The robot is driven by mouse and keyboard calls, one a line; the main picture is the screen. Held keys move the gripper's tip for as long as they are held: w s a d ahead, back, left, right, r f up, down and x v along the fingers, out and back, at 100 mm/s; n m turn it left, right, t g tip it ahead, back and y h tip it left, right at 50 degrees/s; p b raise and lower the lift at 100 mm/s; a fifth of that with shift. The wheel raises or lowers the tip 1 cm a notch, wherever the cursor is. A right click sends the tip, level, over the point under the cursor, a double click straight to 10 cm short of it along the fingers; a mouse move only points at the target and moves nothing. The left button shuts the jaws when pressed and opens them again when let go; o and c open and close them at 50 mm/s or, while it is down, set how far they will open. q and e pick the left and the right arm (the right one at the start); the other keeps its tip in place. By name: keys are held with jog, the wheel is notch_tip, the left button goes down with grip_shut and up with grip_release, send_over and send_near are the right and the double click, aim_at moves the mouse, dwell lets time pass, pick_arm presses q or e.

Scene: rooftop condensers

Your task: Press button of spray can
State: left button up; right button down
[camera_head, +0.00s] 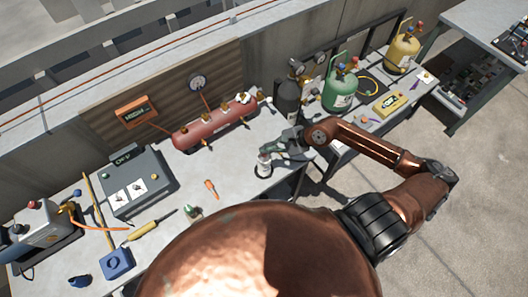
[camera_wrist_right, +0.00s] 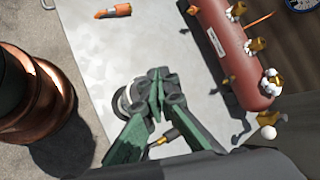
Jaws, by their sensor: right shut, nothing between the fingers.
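The spray can (camera_head: 263,168) is a small whitish can standing upright near the front right edge of the grey workbench. My right gripper (camera_head: 268,150) is shut and empty, with its green fingers right at the can's top. In the right wrist view the gripper (camera_wrist_right: 158,88) has its dark fingertips together. They partly cover the round top of the can (camera_wrist_right: 122,103), whose pale rim shows on their left. The can's button is hidden, and I cannot tell whether the fingers touch it. My left gripper is not in view.
A red cylindrical tank (camera_head: 215,124) lies behind the can. A dark cylinder (camera_head: 288,103) and a green gas cylinder (camera_head: 341,90) stand to the right. A grey control box (camera_head: 137,182) and an orange-handled tool (camera_head: 211,188) lie to the left. Bare bench surrounds the can's left side.

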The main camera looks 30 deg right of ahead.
jog(key=shift+r, duration=0.35)
jog(key=shift+r, duration=0.1)
jog(key=shift+r+p, duration=1.35)
jog(key=shift+r, duration=1.05)
